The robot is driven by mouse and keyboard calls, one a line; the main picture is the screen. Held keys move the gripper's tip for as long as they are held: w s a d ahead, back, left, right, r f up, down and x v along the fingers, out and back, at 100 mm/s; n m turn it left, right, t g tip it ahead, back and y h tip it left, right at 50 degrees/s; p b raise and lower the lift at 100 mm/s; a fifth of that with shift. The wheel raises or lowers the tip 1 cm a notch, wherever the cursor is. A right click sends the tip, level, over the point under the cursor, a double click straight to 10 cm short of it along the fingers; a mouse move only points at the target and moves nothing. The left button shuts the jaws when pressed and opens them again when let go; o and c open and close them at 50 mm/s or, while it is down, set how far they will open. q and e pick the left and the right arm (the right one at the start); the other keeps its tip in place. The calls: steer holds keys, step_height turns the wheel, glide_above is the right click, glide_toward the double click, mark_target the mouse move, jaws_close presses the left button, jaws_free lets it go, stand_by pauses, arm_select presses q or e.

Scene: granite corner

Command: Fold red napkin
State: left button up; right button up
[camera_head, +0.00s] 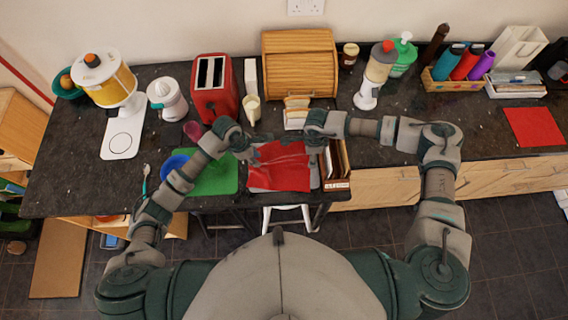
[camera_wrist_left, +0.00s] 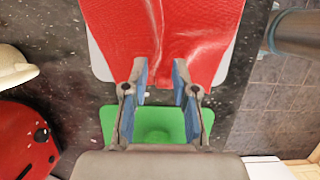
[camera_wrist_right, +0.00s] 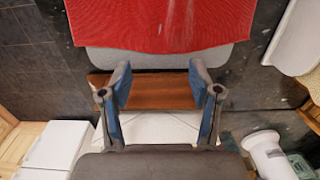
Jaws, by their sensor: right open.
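The red napkin (camera_head: 280,168) lies creased on a pale board near the counter's front edge, between my arms. It also shows at the top of the left wrist view (camera_wrist_left: 165,35), with raised wrinkles, and of the right wrist view (camera_wrist_right: 160,22). My left gripper (camera_head: 252,146) is over the napkin's left side. My right gripper (camera_head: 303,131) is near the napkin's upper right corner. Its fingers (camera_wrist_right: 160,76) are wide apart and empty. The grippers hide part of the napkin's far edge.
A green board (camera_head: 212,178) with a blue bowl (camera_head: 173,166) lies left of the napkin. A file box (camera_head: 337,165) stands close on its right. A red toaster (camera_head: 213,88), a bread box (camera_head: 300,62) and toast slices (camera_head: 296,110) stand behind. Another red cloth (camera_head: 535,126) lies far right.

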arm_select(q)
steer(key=o, duration=1.3)
steer(key=shift+o, duration=0.2)
steer(key=shift+y, duration=0.8)
steer(key=shift+a+r+p, duration=0.15)
steer(key=shift+r, duration=0.8)
steer(key=shift+a+r+p, duration=0.2)
steer(key=shift+r, duration=0.8)
steer(key=shift+a+r+p, duration=0.15)
steer(key=shift+r, duration=0.8)
steer(key=shift+r, duration=0.1)
